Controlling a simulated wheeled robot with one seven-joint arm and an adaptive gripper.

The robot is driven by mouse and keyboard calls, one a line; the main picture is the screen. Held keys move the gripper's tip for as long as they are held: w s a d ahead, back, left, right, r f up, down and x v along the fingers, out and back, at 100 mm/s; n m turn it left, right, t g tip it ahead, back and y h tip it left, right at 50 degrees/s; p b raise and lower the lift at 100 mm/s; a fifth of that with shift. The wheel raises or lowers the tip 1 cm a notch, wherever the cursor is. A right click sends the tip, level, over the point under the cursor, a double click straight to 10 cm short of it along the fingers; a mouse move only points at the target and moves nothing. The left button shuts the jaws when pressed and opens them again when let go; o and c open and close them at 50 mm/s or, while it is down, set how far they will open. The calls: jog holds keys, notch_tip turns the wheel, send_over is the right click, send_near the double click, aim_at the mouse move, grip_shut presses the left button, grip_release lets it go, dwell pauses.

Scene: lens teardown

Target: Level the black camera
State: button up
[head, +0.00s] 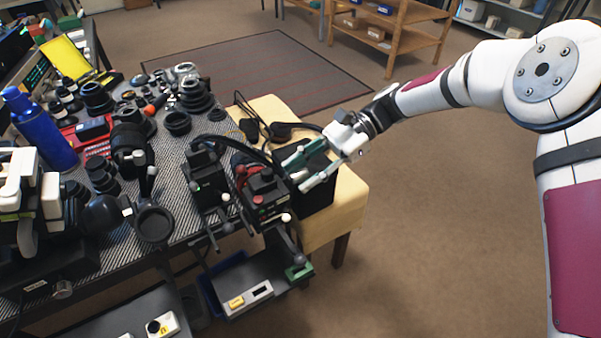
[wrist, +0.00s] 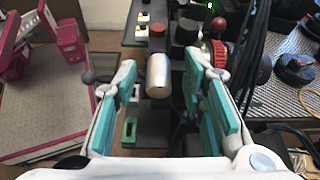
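Two black camera-like bodies stand side by side at the bench's right end in the head view. The left body (head: 207,182) is boxy; the right body (head: 264,200) has red parts. I cannot tell for certain which is the task's black camera. Handles with round ends hang below them. My gripper (head: 300,169) is open, just right of the right body. In the wrist view my gripper (wrist: 158,88) has its teal pads spread wide. A pale metal cylinder (wrist: 158,76) shows between the pads, apart from both.
Cables arch behind the black bodies. Lenses and a blue bottle (head: 40,130) crowd the bench. Open floor lies to the right.

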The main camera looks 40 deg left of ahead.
jog(key=v, duration=1.1)
jog(key=shift+r, duration=0.1)
